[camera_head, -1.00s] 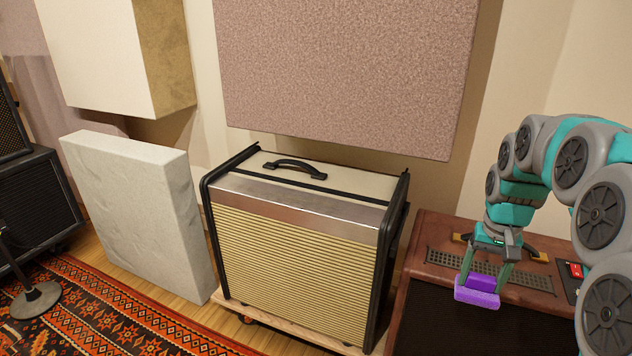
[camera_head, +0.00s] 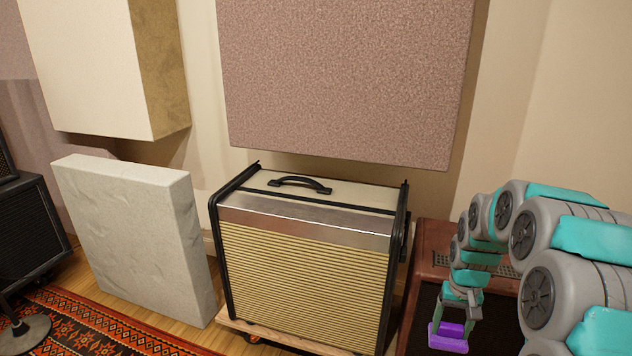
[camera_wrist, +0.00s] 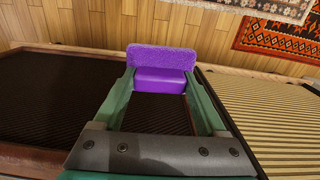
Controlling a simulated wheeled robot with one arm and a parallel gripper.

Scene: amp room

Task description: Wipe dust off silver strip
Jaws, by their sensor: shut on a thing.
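The silver strip (camera_head: 305,218) runs across the top front edge of the cream amp (camera_head: 305,285), above its ribbed grille. Dust on it is too fine to make out. My gripper (camera_head: 453,318) is to the right of this amp, in front of the brown amp, and is shut on a purple sponge (camera_head: 448,338). The sponge also shows in the wrist view (camera_wrist: 162,60), held between the two green fingers (camera_wrist: 160,85). The sponge is apart from the silver strip, lower and to its right.
A brown amp (camera_head: 432,250) with a dark grille stands right of the cream amp. The cream amp has a black top handle (camera_head: 300,184) and raised black side edges. A pale panel (camera_head: 135,235) leans at left. A wall panel (camera_head: 345,80) hangs behind.

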